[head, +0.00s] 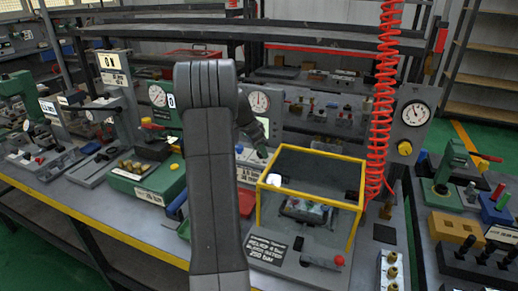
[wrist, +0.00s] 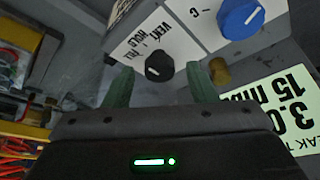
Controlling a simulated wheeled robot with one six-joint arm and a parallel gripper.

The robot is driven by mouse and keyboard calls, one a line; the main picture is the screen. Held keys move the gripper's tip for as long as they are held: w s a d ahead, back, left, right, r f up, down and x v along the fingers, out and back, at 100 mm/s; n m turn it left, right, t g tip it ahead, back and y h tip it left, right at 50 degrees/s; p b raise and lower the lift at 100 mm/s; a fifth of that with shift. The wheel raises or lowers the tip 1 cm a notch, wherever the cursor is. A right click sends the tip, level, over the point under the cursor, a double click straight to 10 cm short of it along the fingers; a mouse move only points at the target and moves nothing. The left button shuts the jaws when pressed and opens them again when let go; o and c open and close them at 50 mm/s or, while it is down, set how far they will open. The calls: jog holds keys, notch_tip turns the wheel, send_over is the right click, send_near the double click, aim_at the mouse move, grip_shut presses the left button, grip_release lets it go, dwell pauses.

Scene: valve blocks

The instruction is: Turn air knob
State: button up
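A black round knob (wrist: 160,65) with a white pointer line sits on a pale panel (wrist: 153,32) in the wrist view. Lettering beside it reads upside down, apparently VENT, HOLD and FILL; I see no word "air". My gripper (wrist: 160,76) has two green fingers spread apart, one on each side of the black knob in the picture. Gaps show between knob and fingers; I cannot tell how far beyond the tips the knob lies. In the head view my dark arm hides most of the gripper and the knob.
A blue knob (wrist: 240,18) sits on the panel, right of the black one. A pale green label (wrist: 272,108) is at the right. In the head view, a yellow-framed clear box (head: 313,168) and a red coiled hose (head: 384,95) stand right of my arm. Gauges and fixtures crowd the bench.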

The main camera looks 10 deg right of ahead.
jog(key=v, duration=1.4)
jog(key=shift+d+f, duration=0.1)
jog(key=x, duration=1.3)
jog(key=shift+d+f, duration=0.1)
jog(key=shift+f, duration=0.25)
